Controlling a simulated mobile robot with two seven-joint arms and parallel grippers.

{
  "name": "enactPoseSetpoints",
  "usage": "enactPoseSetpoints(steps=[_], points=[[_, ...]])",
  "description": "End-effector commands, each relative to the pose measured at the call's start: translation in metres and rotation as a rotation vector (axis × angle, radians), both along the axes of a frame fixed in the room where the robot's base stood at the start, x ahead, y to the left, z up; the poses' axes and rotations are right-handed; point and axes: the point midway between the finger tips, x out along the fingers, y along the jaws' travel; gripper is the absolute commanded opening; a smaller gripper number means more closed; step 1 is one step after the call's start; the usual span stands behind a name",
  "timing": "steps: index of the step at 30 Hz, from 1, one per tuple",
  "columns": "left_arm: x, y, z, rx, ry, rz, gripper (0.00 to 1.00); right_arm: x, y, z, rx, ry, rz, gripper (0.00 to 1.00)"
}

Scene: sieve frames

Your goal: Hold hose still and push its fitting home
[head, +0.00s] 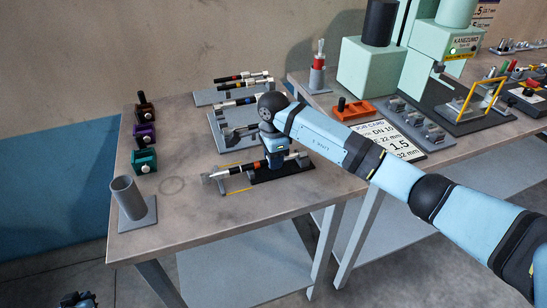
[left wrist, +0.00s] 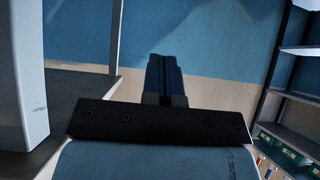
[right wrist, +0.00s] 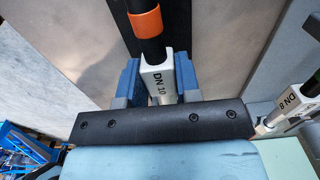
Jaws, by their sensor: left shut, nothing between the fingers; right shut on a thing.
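A black hose with an orange band (right wrist: 146,24) runs up from a pale fitting marked DN 10 (right wrist: 158,85) in the right wrist view. The blue fingers of my right gripper (right wrist: 157,92) are shut on this fitting, one on each side. In the head view my right gripper (head: 275,158) is over the hose at a black base (head: 283,172) near the table's front; a silver end (head: 212,178) sticks out to the left. My left gripper (left wrist: 166,80) is shut and empty, facing a blue wall. Only a bit of my left arm shows at the bottom of the head view.
Other hoses lie on grey racks (head: 234,92) behind. A grey cup (head: 131,200) and several small coloured blocks (head: 144,160) stand at the left. A job card (head: 390,135), an orange block (head: 352,110) and a green press (head: 410,60) are right.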

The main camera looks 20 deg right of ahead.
Motion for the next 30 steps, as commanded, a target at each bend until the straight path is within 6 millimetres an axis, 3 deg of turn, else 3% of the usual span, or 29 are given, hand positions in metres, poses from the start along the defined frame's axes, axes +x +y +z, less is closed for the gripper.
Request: enactPoseSetpoints(steps=[3,5,8,12,18,24,30], points=[[0.053,0.028,0.027,-0.017,0.005,0.071,0.0,0.0,0.0,0.001,0.001,-0.001,0.0,0.0],[0.076,0.03,0.041,-0.042,0.021,0.088,0.0,0.0,0.0,0.001,0.001,-0.001,0.0,0.0],[0.112,0.017,0.067,-0.095,0.059,0.073,0.0,0.0,0.0,0.001,0.001,-0.001,0.0,0.0],[0.155,-0.02,0.109,-0.175,0.117,-0.015,0.0,0.0,0.0,0.001,0.001,-0.001,0.0,0.0],[0.198,-0.076,0.18,-0.26,0.176,-0.201,0.0,0.0,0.0,0.001,0.0,-0.001,0.0,0.0],[0.221,-0.137,0.255,-0.302,0.221,-0.421,0.0,0.0,0.0,0.0,0.0,0.0,0.0,0.0],[0.22,-0.216,0.315,-0.267,0.305,-0.608,0.0,0.0,0.0,0.0,0.0,0.0,0.0,0.0]])
